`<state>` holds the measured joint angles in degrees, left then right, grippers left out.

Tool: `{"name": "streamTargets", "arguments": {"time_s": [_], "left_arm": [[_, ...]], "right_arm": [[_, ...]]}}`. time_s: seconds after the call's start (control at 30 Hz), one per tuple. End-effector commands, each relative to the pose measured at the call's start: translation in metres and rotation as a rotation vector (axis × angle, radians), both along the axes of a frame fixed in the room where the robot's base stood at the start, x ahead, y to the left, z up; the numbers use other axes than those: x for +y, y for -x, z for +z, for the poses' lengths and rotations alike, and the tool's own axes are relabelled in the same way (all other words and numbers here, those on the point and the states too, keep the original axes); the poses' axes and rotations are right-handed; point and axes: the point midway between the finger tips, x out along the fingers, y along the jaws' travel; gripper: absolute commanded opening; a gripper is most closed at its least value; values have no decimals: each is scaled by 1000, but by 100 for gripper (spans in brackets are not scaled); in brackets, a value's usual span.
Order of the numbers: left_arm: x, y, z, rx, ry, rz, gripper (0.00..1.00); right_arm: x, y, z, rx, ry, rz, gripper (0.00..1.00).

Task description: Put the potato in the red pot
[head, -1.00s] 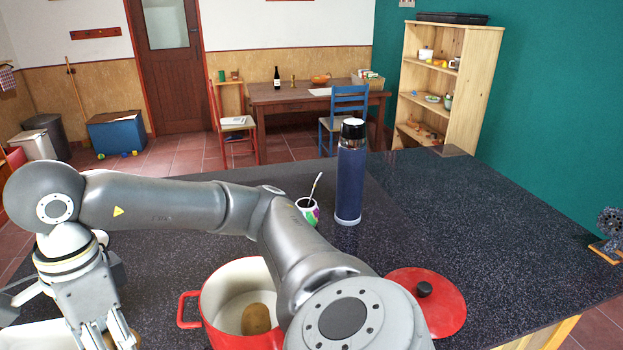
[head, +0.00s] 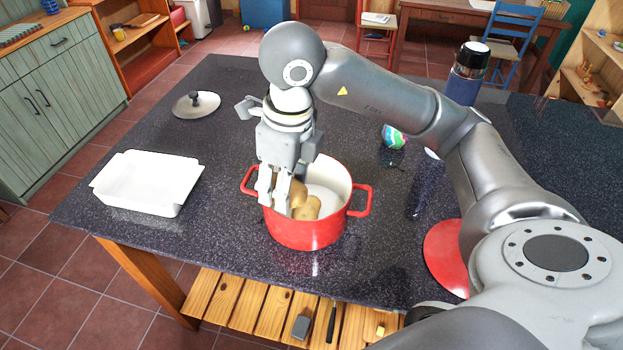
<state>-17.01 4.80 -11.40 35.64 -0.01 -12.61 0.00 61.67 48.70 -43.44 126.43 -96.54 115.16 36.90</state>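The red pot (head: 303,234) stands on the dark speckled counter, its lid off. One brown potato (head: 308,208) lies inside it. A second potato (head: 298,192) is at the fingers of my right gripper (head: 274,200), held at about rim height over the left part of the pot. The fingers hide part of this potato and appear shut on it. The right arm reaches in from the right. My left gripper is not in view.
A white dish (head: 148,183), looking empty, sits at the counter's left. A grey lid (head: 196,104) lies behind it. The red lid (head: 446,257), a blue flask (head: 466,78) and a colourful cup (head: 393,137) are to the right. The counter's front edge is close to the pot.

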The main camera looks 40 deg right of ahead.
Motion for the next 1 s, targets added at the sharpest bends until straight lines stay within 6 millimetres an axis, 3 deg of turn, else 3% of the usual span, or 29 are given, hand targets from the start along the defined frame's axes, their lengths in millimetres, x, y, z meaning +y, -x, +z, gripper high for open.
{"name": "streamTargets", "arguments": {"time_s": [0.2, 0.43, 0.73, 1.0], "left_arm": [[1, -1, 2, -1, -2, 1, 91], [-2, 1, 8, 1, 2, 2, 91], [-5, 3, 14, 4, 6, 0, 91], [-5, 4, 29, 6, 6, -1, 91]], "right_arm": [[-39, -22, -24, 7, -1, -4, 25], [-63, -36, -56, 6, 2, -2, 25], [-79, -46, -79, 4, 1, -1, 25], [-76, -46, -105, 0, -1, 3, 25]]}}
